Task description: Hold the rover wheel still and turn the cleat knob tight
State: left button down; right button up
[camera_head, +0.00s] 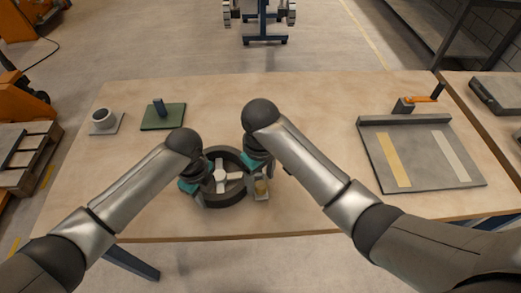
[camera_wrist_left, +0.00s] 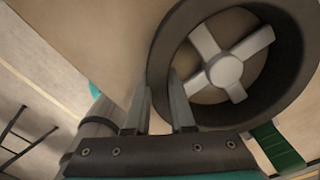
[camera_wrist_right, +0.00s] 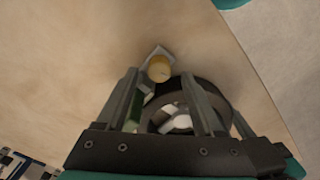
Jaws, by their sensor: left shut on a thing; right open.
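The rover wheel (camera_head: 225,201) is a dark ring with a pale spoked hub, lying flat near the table's front edge. It fills the upper right of the left wrist view (camera_wrist_left: 299,50). My left gripper (camera_head: 200,193) is shut on the left side of the wheel's rim, with a finger on either side of the wall. The yellow cleat knob (camera_head: 261,187) sits on a small pale plate just right of the wheel. My right gripper (camera_wrist_right: 159,78) is open and empty, and its fingertips flank the knob (camera_wrist_right: 159,68) in the right wrist view. I cannot tell how far above it they are.
A green pad with a post (camera_head: 176,121) and a pale cup (camera_head: 104,118) on a small plate stand at back left. A grey tray (camera_head: 372,158) with yellow and white strips lies at right, an orange-handled device (camera_head: 420,99) behind it. The table's back middle is clear.

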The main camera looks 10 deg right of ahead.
aim_at(260, 183)
notch_tip(260, 183, up, 11)
dwell(0.5)
jog(key=shift+f, duration=0.2)
jog(key=shift+m, duration=0.8)
notch_tip(260, 183, down, 13)
jog(key=shift+r, duration=0.15)
grip_shut()
dwell(0.3)
